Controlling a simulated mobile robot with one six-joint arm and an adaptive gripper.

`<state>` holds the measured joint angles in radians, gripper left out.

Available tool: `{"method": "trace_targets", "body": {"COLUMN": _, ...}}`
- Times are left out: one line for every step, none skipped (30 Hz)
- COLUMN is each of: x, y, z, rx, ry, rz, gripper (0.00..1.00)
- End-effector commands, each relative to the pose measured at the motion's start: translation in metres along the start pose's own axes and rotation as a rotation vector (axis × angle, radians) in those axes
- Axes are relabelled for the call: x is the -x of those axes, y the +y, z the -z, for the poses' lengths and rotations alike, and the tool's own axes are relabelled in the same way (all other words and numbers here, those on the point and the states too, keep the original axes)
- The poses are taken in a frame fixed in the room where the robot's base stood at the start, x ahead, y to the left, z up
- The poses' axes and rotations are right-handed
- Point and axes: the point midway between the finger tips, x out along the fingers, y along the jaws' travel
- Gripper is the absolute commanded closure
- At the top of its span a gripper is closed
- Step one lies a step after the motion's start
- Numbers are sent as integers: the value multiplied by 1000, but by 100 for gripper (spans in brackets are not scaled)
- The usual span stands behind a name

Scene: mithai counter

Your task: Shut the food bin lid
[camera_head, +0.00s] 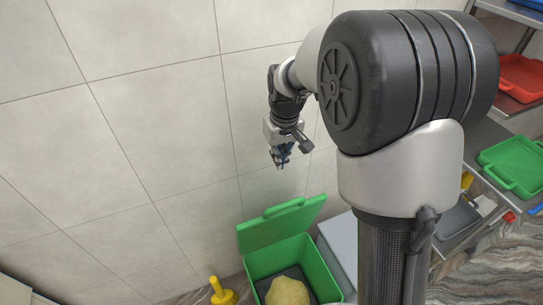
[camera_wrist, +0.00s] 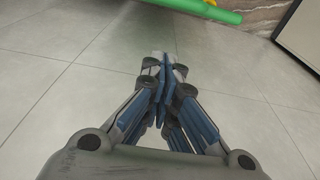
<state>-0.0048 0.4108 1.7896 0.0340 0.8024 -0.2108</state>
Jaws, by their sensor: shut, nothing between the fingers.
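The green food bin (camera_head: 314,262) stands on the floor against the tiled wall at the bottom of the head view. Its green lid (camera_head: 281,223) is raised, leaning up at the back with a handle on its edge. A yellowish lump (camera_head: 287,291) lies inside the bin. My gripper (camera_head: 281,163) is above the lid, apart from it, pointing down. In the wrist view my gripper (camera_wrist: 163,62) is shut and empty, with its fingertips together. A green edge (camera_wrist: 190,8) shows at the top of that view, and I cannot tell whether it is the lid.
A grey box (camera_head: 340,246) stands right beside the bin. A yellow object (camera_head: 222,292) is on the floor at its left. A shelf at the right holds a green tray (camera_head: 513,165) and a red tray (camera_head: 522,76). The tiled wall lies close behind my gripper.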

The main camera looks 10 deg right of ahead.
Motion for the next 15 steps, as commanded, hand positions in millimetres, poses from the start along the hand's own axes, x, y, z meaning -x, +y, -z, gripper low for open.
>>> {"method": "trace_targets", "body": {"x": -5, "y": 0, "z": 2, "rx": 2, "ry": -5, "rz": 1, "gripper": 100}}
{"method": "trace_targets", "body": {"x": -8, "y": 0, "z": 3, "rx": 3, "ry": -6, "rz": 2, "gripper": 100}}
{"method": "trace_targets", "body": {"x": -11, "y": 1, "z": 4, "rx": 4, "ry": -8, "rz": 2, "gripper": 100}}
{"method": "trace_targets", "body": {"x": -14, "y": 1, "z": 4, "rx": 5, "ry": -8, "rz": 2, "gripper": 100}}
{"method": "trace_targets", "body": {"x": -16, "y": 1, "z": 5, "rx": 5, "ry": -8, "rz": 2, "gripper": 100}}
{"method": "trace_targets", "body": {"x": -21, "y": 1, "z": 5, "rx": 5, "ry": -8, "rz": 2, "gripper": 100}}
{"method": "trace_targets", "body": {"x": -25, "y": 1, "z": 4, "rx": 5, "ry": -8, "rz": 2, "gripper": 100}}
{"method": "trace_targets", "body": {"x": -30, "y": 1, "z": 4, "rx": 5, "ry": -9, "rz": 3, "gripper": 100}}
{"method": "trace_targets", "body": {"x": -38, "y": 0, "z": 3, "rx": 5, "ry": -11, "rz": 3, "gripper": 100}}
{"method": "trace_targets", "body": {"x": -44, "y": 0, "z": 3, "rx": 5, "ry": -10, "rz": 3, "gripper": 100}}
{"method": "trace_targets", "body": {"x": -50, "y": 0, "z": 3, "rx": 5, "ry": -10, "rz": 3, "gripper": 100}}
{"method": "trace_targets", "body": {"x": -60, "y": 0, "z": 3, "rx": 5, "ry": -12, "rz": 3, "gripper": 100}}
{"method": "trace_targets", "body": {"x": -66, "y": 0, "z": 3, "rx": 5, "ry": -11, "rz": 3, "gripper": 100}}
{"method": "trace_targets", "body": {"x": -73, "y": 0, "z": 3, "rx": 5, "ry": -10, "rz": 3, "gripper": 100}}
{"method": "trace_targets", "body": {"x": -82, "y": 0, "z": 3, "rx": 5, "ry": -11, "rz": 3, "gripper": 100}}
